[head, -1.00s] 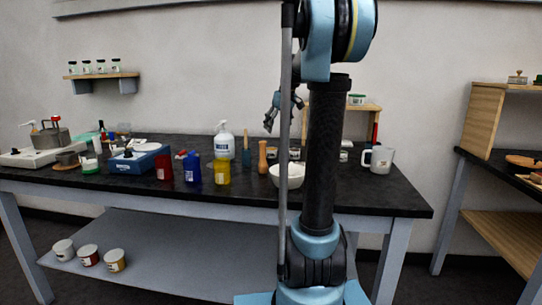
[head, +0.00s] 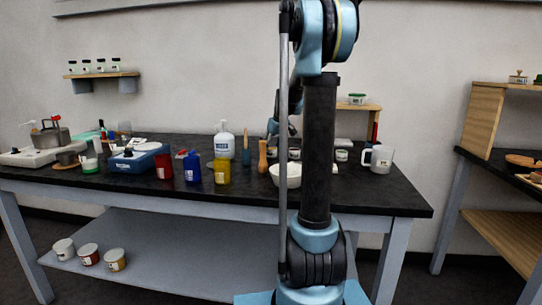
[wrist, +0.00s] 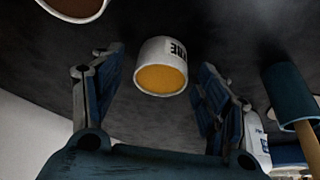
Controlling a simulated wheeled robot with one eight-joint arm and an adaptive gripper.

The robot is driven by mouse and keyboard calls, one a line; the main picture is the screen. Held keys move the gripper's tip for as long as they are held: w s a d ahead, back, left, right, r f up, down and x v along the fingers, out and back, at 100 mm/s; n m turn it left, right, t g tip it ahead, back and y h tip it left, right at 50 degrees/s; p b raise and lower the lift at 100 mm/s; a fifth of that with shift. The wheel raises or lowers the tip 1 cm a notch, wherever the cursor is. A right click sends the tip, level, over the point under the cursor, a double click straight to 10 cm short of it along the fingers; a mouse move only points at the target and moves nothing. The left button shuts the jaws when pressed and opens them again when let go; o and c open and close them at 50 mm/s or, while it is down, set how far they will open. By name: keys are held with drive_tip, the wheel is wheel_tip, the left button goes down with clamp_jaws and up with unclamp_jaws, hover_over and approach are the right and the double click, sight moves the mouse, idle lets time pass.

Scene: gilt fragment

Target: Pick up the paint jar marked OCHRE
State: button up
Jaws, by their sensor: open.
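The paint jar (wrist: 162,78) is a short white cup with yellow-ochre paint inside. Its dark label is partly seen and upside down in the wrist view, with the end of a word that fits OCHRE. My gripper (wrist: 162,58) is open, with one finger to each side of the jar in that view and not visibly touching it. In the head view my gripper (head: 273,128) is low over the back of the table, partly hidden by my arm. I cannot tell there which small jar is the ochre one.
A jar of brown paint (wrist: 78,5) is at the upper left of the wrist view. In the head view a white bowl (head: 286,176), a wooden pestle-like piece (head: 263,156) and a white mug (head: 381,158) stand nearby.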

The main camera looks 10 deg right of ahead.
drive_tip(key=shift+w+a+f, duration=0.1)
drive_tip(key=shift+w+f, duration=0.1)
drive_tip(key=shift+f, duration=0.25)
drive_tip(key=c, duration=1.3)
drive_tip(key=shift+o, duration=0.2)
